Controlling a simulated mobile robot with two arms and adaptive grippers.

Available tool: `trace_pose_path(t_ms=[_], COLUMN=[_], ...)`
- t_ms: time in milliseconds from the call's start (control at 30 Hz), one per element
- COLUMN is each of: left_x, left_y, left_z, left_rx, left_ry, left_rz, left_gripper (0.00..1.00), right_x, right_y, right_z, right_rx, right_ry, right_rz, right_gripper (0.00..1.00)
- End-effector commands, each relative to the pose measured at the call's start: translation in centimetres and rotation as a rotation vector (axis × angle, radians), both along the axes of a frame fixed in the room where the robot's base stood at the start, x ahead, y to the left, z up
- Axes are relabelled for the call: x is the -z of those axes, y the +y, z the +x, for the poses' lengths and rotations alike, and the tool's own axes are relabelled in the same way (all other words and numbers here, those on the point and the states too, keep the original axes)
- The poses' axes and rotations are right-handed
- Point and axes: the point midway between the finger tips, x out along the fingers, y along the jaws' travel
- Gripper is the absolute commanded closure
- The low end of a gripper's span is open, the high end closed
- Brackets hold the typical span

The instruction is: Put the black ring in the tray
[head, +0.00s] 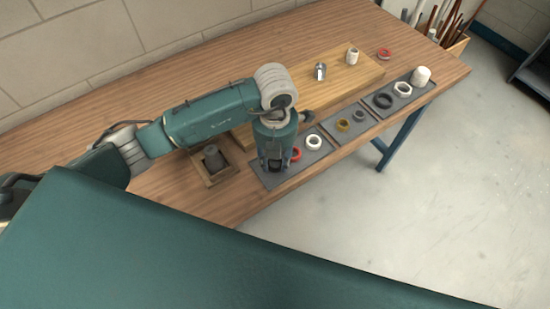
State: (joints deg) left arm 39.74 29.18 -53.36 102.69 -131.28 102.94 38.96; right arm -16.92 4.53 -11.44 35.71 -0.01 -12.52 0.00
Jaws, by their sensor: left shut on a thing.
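My left gripper (274,170) points down over the leftmost grey tray (272,181) at the front of the bench. It is shut on a dark thing that looks like a black ring (275,164), mostly hidden between the fingers. Whether it touches the tray, I cannot tell. A red ring (296,155) and a white ring (314,143) lie on the same tray, just right of the gripper. Another black ring (383,100) lies on the rightmost grey tray (404,101). My right gripper is not in view.
A wooden box (222,177) with a grey cylinder stands left of the gripper. A raised wooden board (340,85) lies behind, bearing a metal fitting (320,71) and a white fitting (352,57).

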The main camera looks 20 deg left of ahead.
Motion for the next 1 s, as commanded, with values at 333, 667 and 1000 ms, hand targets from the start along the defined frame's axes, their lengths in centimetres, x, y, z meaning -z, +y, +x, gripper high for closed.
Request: trace_pose_path(t_ms=[333,667,1000], left_x=[0.2,-2.0,-9.5], left_y=[0.0,0.0,0.0], left_z=[0.0,0.2,0.1], left_rx=[0.000,0.000,0.001], left_ry=[0.000,-0.006,-0.006], left_rz=[0.000,-0.002,-0.001], left_gripper=[0.48,0.48,0.48], right_x=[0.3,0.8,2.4], right_y=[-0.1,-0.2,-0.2], right_z=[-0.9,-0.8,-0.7], right_rx=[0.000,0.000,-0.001], right_ry=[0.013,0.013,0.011], right_rz=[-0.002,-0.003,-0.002], right_gripper=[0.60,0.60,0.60])
